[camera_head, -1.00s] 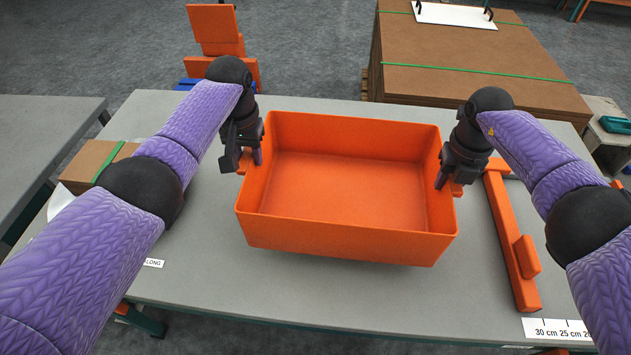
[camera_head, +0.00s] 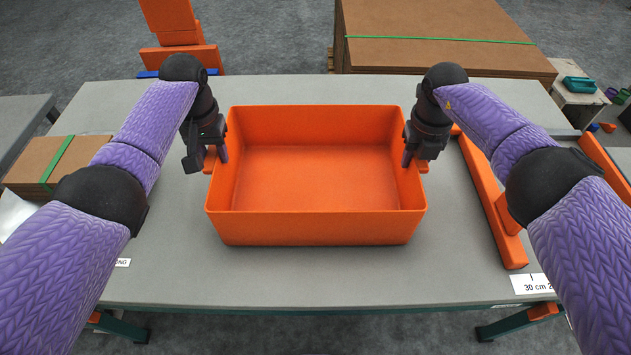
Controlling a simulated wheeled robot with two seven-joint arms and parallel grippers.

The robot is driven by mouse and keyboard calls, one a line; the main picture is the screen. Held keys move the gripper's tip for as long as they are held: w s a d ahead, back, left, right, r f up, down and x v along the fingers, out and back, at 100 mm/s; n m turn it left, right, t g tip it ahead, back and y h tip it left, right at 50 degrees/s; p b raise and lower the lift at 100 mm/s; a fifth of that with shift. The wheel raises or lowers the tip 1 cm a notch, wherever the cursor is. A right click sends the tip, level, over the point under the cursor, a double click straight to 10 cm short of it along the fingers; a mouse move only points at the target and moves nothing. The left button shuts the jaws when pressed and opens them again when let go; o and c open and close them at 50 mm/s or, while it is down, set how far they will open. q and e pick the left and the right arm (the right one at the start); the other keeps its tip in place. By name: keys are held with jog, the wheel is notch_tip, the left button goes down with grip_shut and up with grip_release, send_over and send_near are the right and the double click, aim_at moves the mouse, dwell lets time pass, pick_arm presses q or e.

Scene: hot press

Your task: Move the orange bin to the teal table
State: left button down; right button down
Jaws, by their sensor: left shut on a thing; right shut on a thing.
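The orange bin (camera_head: 315,227) is a rectangular open box, empty inside, over the middle of the grey-topped table (camera_head: 300,285). My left gripper (camera_head: 215,160) is shut on the bin's left side, by a small tab near the rim. My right gripper (camera_head: 413,162) is shut on the bin's right side in the same way. The bin looks level; I cannot tell for sure whether its underside touches the table top. The table has teal-green legs below its front edge.
An orange bar-shaped part (camera_head: 490,200) lies on the table right of the bin. A brown board stack with a green strap (camera_head: 40,165) is at the left. A larger brown stack (camera_head: 440,50) stands behind the table.

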pick_arm(q)
jog(key=shift+c, duration=1.8)
grip_release()
jog(key=shift+f, duration=0.2)
pick_arm(e)
jog(key=shift+c, duration=1.8)
grip_release()
jog(key=shift+f, duration=0.2)
pick_arm(q)
jog(key=shift+r, duration=0.1)
pick_arm(e)
jog(key=shift+r, duration=0.1)
notch_tip(320, 180, up, 12)
jog(key=shift+f, duration=0.1)
pick_arm(q)
notch_tip(320, 180, up, 12)
